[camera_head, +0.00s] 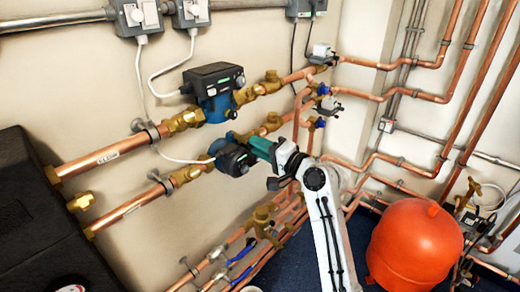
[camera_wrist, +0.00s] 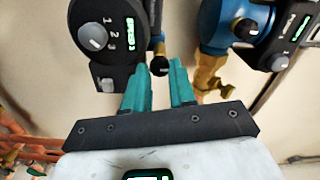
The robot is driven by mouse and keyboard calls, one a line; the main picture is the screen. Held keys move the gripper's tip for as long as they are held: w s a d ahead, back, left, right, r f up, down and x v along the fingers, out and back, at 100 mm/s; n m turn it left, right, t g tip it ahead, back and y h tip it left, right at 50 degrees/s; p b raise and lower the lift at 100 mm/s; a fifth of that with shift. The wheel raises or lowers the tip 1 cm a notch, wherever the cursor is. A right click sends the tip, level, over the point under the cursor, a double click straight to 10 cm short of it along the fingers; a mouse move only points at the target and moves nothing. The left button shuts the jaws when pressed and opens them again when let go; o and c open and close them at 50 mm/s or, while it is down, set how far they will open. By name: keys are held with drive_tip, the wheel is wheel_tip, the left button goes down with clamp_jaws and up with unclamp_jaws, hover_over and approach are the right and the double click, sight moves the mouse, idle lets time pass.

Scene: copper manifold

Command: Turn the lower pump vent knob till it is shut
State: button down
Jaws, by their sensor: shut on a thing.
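The lower pump (camera_head: 233,160) has a blue body and a round black head, on the lower copper pipe run. In the wrist view, the black pump face (camera_wrist: 110,38) with a grey dial and green display fills the upper left. The small black vent knob (camera_wrist: 160,66) shows beside that face, between the tips of my gripper (camera_wrist: 162,72). My gripper's teal fingers are closed around the knob. In the head view, my gripper (camera_head: 258,148) reaches the lower pump from the right and hides the knob. The knob's turn angle cannot be told.
The upper pump (camera_head: 220,105) sits above; a second blue-and-black pump (camera_wrist: 240,35) shows at the wrist view's right. Brass valves (camera_head: 270,82) and copper pipes surround the gripper. A red tank (camera_head: 415,245) stands at lower right.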

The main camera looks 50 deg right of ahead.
drive_tip(key=shift+f, duration=0.1)
idle(0.3)
drive_tip(key=c, duration=0.9)
unclamp_jaws()
drive_tip(key=s+b, duration=0.1)
drive_tip(key=s, duration=0.9)
drive_tip(key=shift+s+d, duration=0.15)
drive_tip(key=shift+s, duration=0.25)
drive_tip(key=s+a+f+n+g+y, duration=0.1)
drive_tip(key=s+a+f+n+g, duration=0.2)
drive_tip(key=a+f, duration=0.45)
drive_tip(key=s+a+f+n+g+y, duration=0.15)
drive_tip(key=a+f+n+g, duration=0.3)
drive_tip(key=f, duration=0.65)
drive_tip(key=s+a+f+n+g+h, duration=0.1)
drive_tip(key=s+a+f+n+g, duration=0.1)
drive_tip(key=s, duration=0.4)
drive_tip(key=s+a+f+n+g+h, duration=0.1)
drive_tip(key=s+a+f+n+g, duration=0.1)
drive_tip(key=s+f+g, duration=0.2)
drive_tip(key=s+a+f+n+g+h, duration=0.1)
drive_tip(key=s+a+f+n+g, duration=0.1)
drive_tip(key=s, duration=0.6)
drive_tip(key=shift+s+f+n+g, duration=0.15)
drive_tip(key=shift+f+n+g, duration=0.2)
drive_tip(key=shift+f, duration=0.3)
drive_tip(key=shift+s+f+n+g, duration=0.2)
drive_tip(key=shift+f+g, duration=0.2)
drive_tip(key=shift+f, duration=0.2)
